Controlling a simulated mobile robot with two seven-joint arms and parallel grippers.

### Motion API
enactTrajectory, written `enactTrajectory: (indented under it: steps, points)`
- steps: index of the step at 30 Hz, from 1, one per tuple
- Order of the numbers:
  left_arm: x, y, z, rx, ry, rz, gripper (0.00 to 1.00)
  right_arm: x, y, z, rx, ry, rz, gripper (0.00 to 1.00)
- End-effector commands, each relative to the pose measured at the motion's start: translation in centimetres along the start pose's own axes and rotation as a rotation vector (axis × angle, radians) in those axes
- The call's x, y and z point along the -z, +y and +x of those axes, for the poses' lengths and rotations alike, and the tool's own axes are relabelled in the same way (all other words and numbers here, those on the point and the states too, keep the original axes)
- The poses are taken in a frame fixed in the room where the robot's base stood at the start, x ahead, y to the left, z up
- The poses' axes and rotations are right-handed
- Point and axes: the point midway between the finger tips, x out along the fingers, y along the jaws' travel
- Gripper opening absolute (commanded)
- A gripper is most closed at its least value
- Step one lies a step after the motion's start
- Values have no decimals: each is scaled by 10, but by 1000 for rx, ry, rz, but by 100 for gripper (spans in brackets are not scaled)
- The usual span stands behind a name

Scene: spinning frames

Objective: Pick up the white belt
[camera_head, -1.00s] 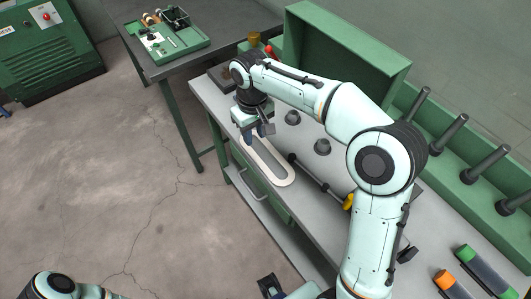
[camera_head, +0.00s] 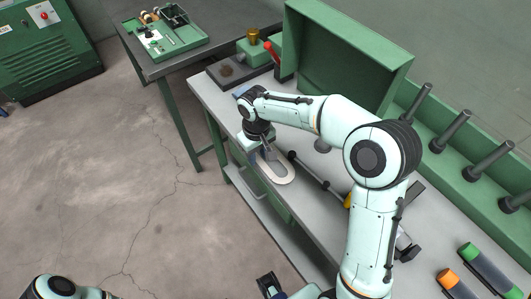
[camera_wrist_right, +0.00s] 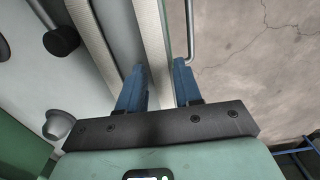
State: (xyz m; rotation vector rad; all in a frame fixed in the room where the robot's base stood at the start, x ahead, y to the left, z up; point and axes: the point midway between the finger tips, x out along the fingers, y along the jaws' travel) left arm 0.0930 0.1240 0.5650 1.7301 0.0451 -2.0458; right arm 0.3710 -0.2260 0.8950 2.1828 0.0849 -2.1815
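The white belt (camera_head: 288,178) is a long closed loop lying along the front edge of the grey worktable. My right gripper (camera_head: 268,153) is over it and hides its far part in the head view. In the right wrist view the gripper (camera_wrist_right: 159,84) is open, its two blue fingers apart. One straight run of the belt (camera_wrist_right: 152,45) passes between the fingers, and the other run (camera_wrist_right: 90,45) lies to the left of them. Whether a finger touches the belt is unclear. What seems to be my left gripper (camera_head: 270,286) shows at the bottom edge, its fingers unclear.
The worktable (camera_head: 213,95) has a green drawer front and handle below. A green rack with dark pegs (camera_head: 450,132) lines the back. Floor in front is clear.

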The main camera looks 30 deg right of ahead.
Motion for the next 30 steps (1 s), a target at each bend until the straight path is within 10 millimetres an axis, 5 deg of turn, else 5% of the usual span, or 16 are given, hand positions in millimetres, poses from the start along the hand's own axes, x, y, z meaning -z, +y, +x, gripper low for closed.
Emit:
enactTrajectory:
  steps: [2, 5, 20, 30]
  points:
    - [0, 0, 0, 0, 0, 0, 0, 0, 0, 0, 0, 0, 0, 28]
    - [0, 0, 0, 0, 0, 0, 0, 0, 0, 0, 0, 0, 0, 0]
    - [0, 0, -1, 0, 0, 0, 0, 0, 0, -8, -1, 1, -1, 0]
    - [1, 4, -10, -1, 4, 1, 0, 1, 0, -68, -1, 6, 0, 0]
